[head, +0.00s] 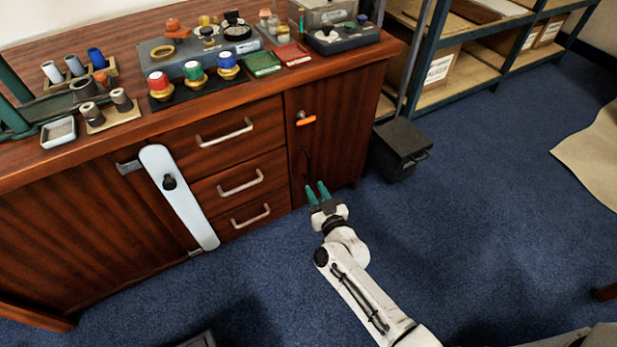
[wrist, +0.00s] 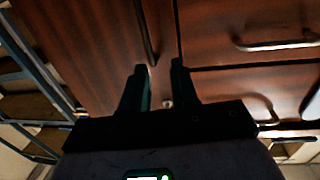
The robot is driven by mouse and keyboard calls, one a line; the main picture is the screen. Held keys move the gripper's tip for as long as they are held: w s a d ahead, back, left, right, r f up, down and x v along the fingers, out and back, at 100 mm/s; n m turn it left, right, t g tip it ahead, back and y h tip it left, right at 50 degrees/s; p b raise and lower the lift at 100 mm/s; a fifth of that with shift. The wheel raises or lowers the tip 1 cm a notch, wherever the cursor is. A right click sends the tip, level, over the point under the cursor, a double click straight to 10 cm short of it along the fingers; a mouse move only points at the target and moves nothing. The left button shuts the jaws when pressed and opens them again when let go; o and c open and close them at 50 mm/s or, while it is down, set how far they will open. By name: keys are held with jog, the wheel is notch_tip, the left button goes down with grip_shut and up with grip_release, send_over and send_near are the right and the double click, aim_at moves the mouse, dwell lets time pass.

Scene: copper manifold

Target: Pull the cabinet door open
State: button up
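The dark wood cabinet has a narrow right-hand door (head: 345,125), closed, with an orange turn latch (head: 305,119) near its upper left. A thin dark upright handle (head: 307,162) is on its left side, and it also shows in the wrist view (wrist: 146,35). My gripper (head: 317,189) has two teal fingers, apart and empty, low in front of the door's left part. In the wrist view, the fingers (wrist: 159,70) point at the door near the dark handle, which is not between them as far as I can tell.
Three closed drawers (head: 240,178) with metal handles are left of the door. A pale bar (head: 178,197) crosses the left cabinet front (head: 85,235). A black bin (head: 399,150) stands right of the door, by shelving (head: 470,75). Blue carpet (head: 480,220) in front is clear.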

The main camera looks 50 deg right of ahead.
aim_at(309, 166)
jog(key=shift+m+h, duration=0.3)
jog(key=shift+h, duration=0.2)
jog(key=b+x, duration=0.1)
jog(key=x, duration=0.2)
jog(key=b+x, duration=0.2)
jog(key=x, duration=0.2)
jog(key=d+f+b+x, duration=0.1)
jog(key=x, duration=0.3)
jog(key=shift+s+d+b, duration=0.15)
jog(key=shift+s+b, duration=0.15)
jog(key=shift+b, duration=0.05)
jog(key=shift+c, duration=0.4)
grip_shut()
